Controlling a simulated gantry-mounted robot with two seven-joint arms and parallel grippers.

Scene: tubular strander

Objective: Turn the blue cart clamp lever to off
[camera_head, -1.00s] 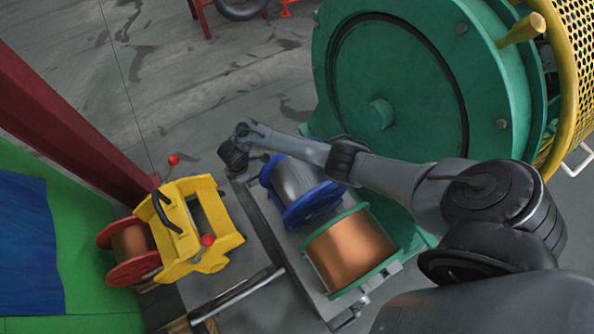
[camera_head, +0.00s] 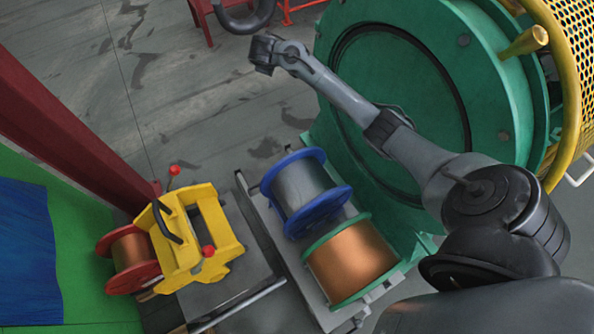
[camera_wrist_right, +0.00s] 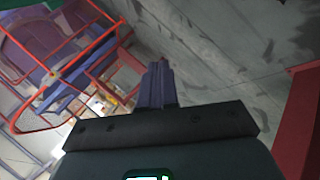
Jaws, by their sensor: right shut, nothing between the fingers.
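A blue-flanged spool (camera_head: 306,190) with grey winding sits on the grey cart (camera_head: 250,205), beside a green-flanged spool (camera_head: 350,258) with copper winding. I cannot pick out a blue clamp lever on the cart in either view. Two red-knobbed levers, one rear (camera_head: 175,170) and one front (camera_head: 208,251), stand by the yellow frame (camera_head: 205,235) left of the cart. My right gripper (camera_head: 262,55) is raised over the floor, beyond the cart and apart from it. In the right wrist view its fingers (camera_wrist_right: 158,85) are together and empty. My left gripper is not in view.
A dark red beam (camera_head: 70,130) crosses at the left. A red-flanged spool (camera_head: 130,258) stands by the yellow frame. Red and blue tubing frames (camera_wrist_right: 75,60) show in the wrist view.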

